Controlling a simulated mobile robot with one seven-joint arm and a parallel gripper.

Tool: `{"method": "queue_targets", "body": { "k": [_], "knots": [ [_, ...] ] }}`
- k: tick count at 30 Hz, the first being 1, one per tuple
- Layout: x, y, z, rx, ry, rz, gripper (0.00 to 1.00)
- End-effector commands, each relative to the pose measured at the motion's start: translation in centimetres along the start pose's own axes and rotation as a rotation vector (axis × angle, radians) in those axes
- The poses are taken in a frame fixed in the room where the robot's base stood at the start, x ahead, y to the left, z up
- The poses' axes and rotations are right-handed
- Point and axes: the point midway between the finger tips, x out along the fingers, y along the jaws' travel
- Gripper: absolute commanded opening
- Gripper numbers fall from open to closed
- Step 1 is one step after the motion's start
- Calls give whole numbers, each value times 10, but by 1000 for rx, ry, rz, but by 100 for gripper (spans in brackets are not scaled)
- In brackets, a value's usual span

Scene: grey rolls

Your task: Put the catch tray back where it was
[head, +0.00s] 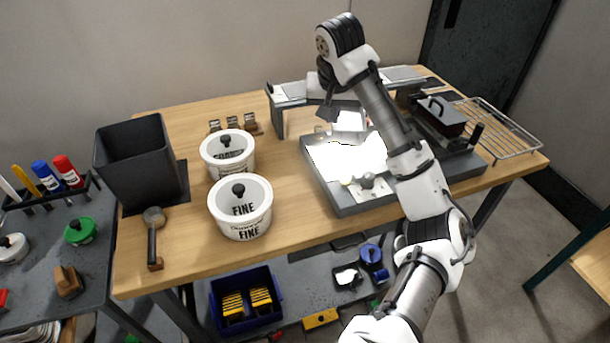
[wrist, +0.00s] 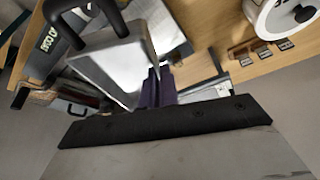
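A shallow pale metal tray, which I take for the catch tray (wrist: 108,72), looks large and close in the wrist view. In the head view, a small bright silver part of it (head: 349,121) shows just below my gripper (head: 332,108). My gripper's two dark fingers (wrist: 157,84) are close together at the tray's edge and appear shut on it. The tray seems raised over the grey platform (head: 346,202), whose bright top shows behind my arm. My arm hides part of the platform, and the exact contact at the fingertips is hard to see.
A grey raised bridge (head: 290,94) stands behind the platform. A black box with a loop handle (head: 441,118) and a wire rack (head: 500,130) are at the right. Bare wood lies between.

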Motion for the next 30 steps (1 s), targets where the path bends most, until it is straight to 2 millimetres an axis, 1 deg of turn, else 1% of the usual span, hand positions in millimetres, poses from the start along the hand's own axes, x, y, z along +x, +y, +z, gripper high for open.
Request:
{"method": "queue_targets", "body": {
  "k": [1, 3, 6, 9, 11, 14, 24, 30],
  "knots": [
    [-4, -28, 1, -88, 2, -39, 0],
    [-8, -56, 3, -195, 7, -79, 0],
    [-12, -85, 7, -305, 14, -122, 0],
    [-12, -100, 11, -365, 17, -145, 0],
    [-8, -103, 14, -380, 18, -151, 0],
    [8, -104, 21, -385, 17, -155, 0],
    [88, -103, 52, -379, 15, -154, 0],
    [122, -102, 65, -380, 18, -150, 0]
  ]
}}
